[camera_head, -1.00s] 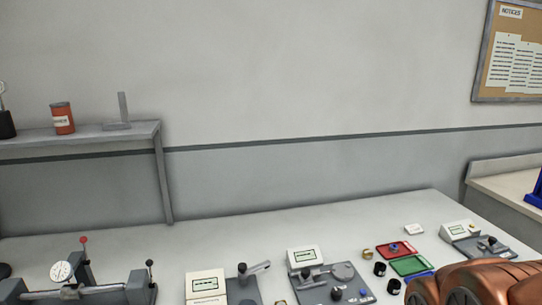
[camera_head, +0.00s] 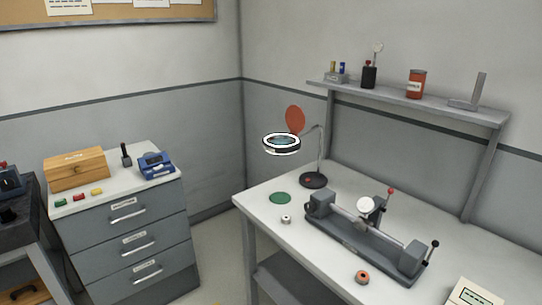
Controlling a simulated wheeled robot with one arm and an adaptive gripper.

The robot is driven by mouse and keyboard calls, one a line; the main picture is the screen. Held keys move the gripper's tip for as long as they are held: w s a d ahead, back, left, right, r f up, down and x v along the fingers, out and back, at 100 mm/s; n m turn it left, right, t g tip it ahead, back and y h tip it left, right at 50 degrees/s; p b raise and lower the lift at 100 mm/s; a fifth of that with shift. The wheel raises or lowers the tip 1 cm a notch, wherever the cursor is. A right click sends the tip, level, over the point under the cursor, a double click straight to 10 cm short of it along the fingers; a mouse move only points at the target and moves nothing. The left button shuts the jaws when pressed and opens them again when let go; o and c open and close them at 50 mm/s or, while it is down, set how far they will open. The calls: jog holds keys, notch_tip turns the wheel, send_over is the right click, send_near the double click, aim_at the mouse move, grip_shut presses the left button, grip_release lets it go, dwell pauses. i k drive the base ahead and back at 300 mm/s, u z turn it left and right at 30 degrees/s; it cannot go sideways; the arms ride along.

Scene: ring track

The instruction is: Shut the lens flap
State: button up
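A magnifier lamp stands at the left end of the long workbench, on a dark round base (camera_head: 313,180) with a thin curved arm. Its round lens head (camera_head: 282,143) has a white ring and a dark rim. The red-orange round lens flap (camera_head: 295,120) stands up from the back of the lens head, tilted open, so the lens is uncovered. My gripper is not in view.
A grey bench fixture with a dial gauge (camera_head: 366,205) lies right of the lamp. A green disc (camera_head: 280,198) and small rings (camera_head: 362,277) lie on the bench. A shelf (camera_head: 410,102) hangs behind. A drawer cabinet (camera_head: 128,235) stands left, with floor between.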

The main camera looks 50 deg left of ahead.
aim_at(295, 117)
jog(key=u, duration=1.8)
